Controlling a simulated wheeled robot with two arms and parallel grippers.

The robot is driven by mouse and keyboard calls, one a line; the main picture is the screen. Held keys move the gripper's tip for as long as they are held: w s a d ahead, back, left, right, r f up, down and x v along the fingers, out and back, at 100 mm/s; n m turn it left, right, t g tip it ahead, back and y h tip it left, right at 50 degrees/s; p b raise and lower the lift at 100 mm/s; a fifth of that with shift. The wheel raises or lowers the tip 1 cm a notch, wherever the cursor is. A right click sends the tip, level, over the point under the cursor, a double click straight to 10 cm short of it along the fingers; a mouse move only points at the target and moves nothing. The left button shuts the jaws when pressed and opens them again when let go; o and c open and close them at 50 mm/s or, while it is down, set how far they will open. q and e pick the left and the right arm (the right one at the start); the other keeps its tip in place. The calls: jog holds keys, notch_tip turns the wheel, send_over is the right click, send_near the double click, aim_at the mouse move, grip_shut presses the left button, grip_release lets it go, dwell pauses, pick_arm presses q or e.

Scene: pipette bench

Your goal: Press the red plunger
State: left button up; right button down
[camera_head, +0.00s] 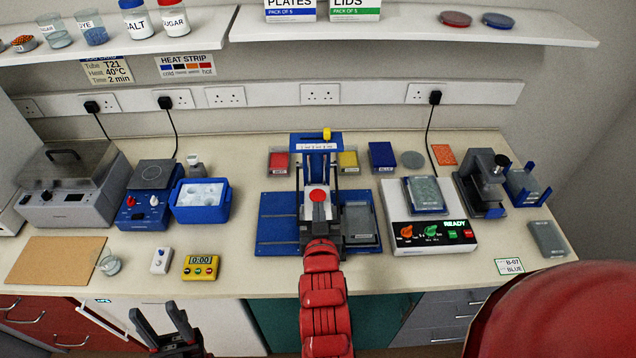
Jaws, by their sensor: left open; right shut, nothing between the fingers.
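The red plunger (317,190) shows as a round red disc in the middle of the blue and grey pipette stand (316,142), at the bench centre. My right arm reaches in from the bottom centre, and its shut, empty gripper (318,212) is at the disc's near side, covering part of the stand's lower front. I cannot tell whether the fingertips touch the plunger or how far it is pressed. My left gripper (157,314) is open and empty at the bottom left, in front of the bench's front edge.
A blue tub (202,215) and a timer (201,267) are left of the stand. A grey tray (359,222) sits close on its right, then a white READY unit (434,239). The front strip of bench is mostly clear.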

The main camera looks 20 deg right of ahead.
jog(key=shift+s, duration=0.1)
jog(key=b, duration=1.1)
send_over(317, 196)
jog(key=s, duration=0.2)
notch_tip(317, 196, down, 2)
jog(key=shift+w+a+f, duration=0.15)
notch_tip(317, 196, down, 2)
jog(key=shift+f+p, duration=0.25)
jog(key=shift+p, duration=0.45)
jog(key=shift+a+f, duration=0.1)
jog(key=shift+f, duration=0.7)
